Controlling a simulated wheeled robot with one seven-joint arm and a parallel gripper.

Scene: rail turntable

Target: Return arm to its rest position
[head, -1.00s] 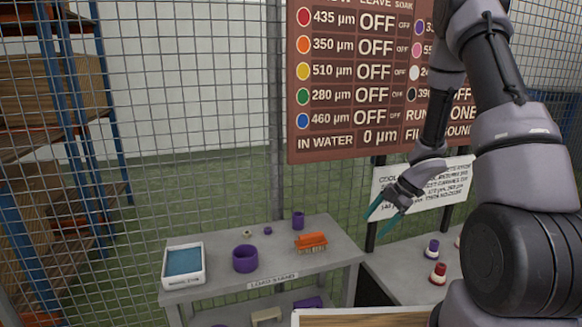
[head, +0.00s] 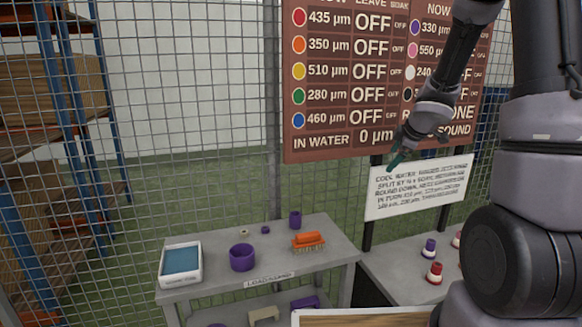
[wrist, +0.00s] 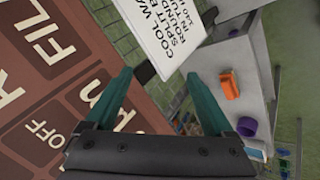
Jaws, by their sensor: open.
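My gripper (head: 418,150) is raised in the air in front of the white sign and the lower edge of the brown board in the head view. Its two teal fingers (wrist: 160,105) stand apart in the wrist view, with nothing between them. My arm rises on the right side of the head view and bends down to the gripper. The gripper is well above the tables and touches nothing that I can see.
The brown board (head: 345,135) and white sign (head: 419,187) stand behind the gripper. The load stand (head: 215,288) holds a blue-filled tray (head: 181,264), a purple cup (head: 242,257) and an orange brush-like block (head: 308,240). Red (head: 434,274) and purple-topped (head: 429,248) pieces stand on the right table. Wire mesh closes the back.

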